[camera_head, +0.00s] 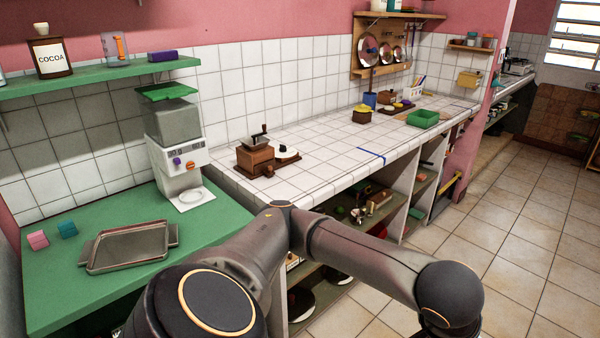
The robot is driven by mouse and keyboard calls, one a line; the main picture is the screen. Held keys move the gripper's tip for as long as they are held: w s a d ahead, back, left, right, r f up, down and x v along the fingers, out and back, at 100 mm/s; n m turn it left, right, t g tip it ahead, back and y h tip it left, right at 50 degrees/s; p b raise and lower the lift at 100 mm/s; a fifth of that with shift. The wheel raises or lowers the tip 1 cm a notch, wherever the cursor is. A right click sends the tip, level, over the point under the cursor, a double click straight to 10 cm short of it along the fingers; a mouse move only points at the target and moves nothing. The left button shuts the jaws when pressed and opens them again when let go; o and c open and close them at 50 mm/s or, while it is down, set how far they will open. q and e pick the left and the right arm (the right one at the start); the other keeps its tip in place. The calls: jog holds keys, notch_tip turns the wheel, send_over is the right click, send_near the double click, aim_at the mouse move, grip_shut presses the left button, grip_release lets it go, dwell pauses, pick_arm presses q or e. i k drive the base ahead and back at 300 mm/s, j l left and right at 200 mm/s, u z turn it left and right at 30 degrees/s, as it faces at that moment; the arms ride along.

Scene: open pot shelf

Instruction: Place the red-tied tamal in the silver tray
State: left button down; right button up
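The silver tray (128,246) lies flat on the green counter at the lower left, with a handle at each end. It looks empty. I cannot make out a red-tied tamal anywhere in this view. Several small items sit on the open shelves below the tiled counter, too small to identify and partly hidden by my arm. Dark links of my own arm cross the bottom centre and extend to the right. Neither gripper shows in the picture.
The floor at right is clear.

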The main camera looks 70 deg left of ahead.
aim_at(132, 246)
jog(key=u, duration=2.55)
jog(key=i+l+u, duration=0.35)
jog(key=u, duration=0.15)
jog(key=i+l, duration=0.5)
jog(key=l, duration=0.2)
jog(key=i+u, duration=0.1)
jog(key=i, duration=0.45)
